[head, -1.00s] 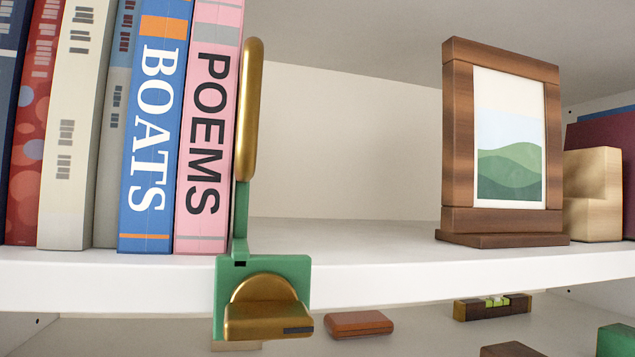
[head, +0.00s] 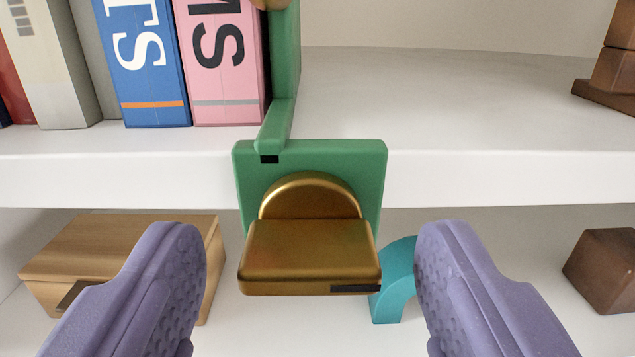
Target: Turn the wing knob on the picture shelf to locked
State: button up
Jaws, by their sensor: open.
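The brass wing knob (head: 309,258) is on a green plate (head: 368,170) at the front edge of the white shelf (head: 520,178). Its wing lies level, and a black mark shows at the right end of its lower front edge. A second small black mark is on the plate's upper left. My gripper (head: 311,268) is open, with one purple finger on each side of the knob and nearer to me. Neither finger appears to touch it. A green upright rises from the plate beside the books.
Several upright books, including a pink one (head: 222,70) and a blue one (head: 143,65), stand left of the green upright. On the lower shelf are a wooden box (head: 100,250), a teal arch (head: 393,285) and a brown block (head: 605,265). The upper shelf right of the upright is mostly clear.

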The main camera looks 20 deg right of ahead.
jog(key=shift+w+d+r, duration=0.1)
jog(key=shift+w+d, duration=0.05)
jog(key=shift+w, duration=0.3)
jog(key=c, duration=1.1)
jog(key=shift+o, duration=0.2)
